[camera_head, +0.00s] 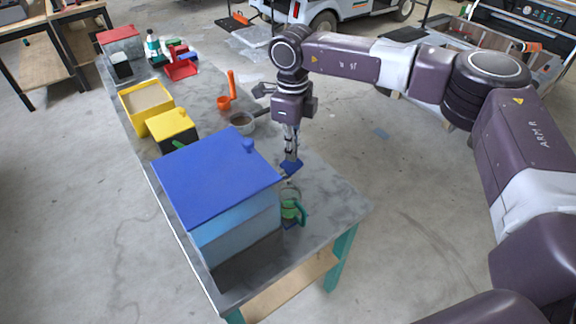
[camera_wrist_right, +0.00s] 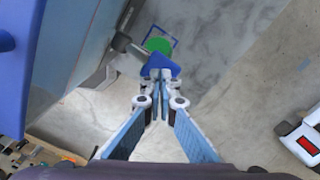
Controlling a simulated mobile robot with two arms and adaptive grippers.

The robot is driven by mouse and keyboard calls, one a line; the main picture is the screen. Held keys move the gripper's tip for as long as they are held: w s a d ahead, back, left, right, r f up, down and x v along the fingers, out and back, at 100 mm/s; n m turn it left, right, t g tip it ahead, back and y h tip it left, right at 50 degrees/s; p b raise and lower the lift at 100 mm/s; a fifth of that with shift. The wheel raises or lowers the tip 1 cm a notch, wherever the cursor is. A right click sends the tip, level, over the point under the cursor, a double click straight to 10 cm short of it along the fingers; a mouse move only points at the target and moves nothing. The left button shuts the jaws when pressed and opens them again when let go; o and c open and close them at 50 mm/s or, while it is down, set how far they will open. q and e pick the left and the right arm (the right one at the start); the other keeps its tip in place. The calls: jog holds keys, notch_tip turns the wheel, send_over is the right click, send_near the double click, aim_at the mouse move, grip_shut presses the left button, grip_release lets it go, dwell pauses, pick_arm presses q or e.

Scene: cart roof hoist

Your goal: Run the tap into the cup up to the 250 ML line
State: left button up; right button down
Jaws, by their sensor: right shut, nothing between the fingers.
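A tank with a blue lid (camera_head: 215,170) and light blue walls stands at the near end of the bench. Its grey tap (camera_wrist_right: 122,43) sticks out from its side, with a blue lever (camera_head: 291,168) that also shows in the wrist view (camera_wrist_right: 160,64). A clear cup with a green handle (camera_head: 301,212) stands upright below the tap. A green round patch (camera_wrist_right: 158,45) shows there in the wrist view. The water level and line markings cannot be read. My right gripper (camera_head: 291,154) is shut and empty, its tips at the lever, seemingly touching it. My left gripper is not in view.
On the bench behind the tank are a yellow-lidded box (camera_head: 172,124), a yellow tray (camera_head: 145,104), a grey pan (camera_head: 241,123) and an orange-handled item (camera_head: 225,101). The bench's near right corner (camera_head: 345,205) is bare.

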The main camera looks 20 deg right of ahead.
aim_at(291, 163)
jog(key=shift+f+b, duration=1.6)
jog(key=shift+f, duration=0.65)
jog(key=shift+r, duration=0.1)
dwell(5.7)
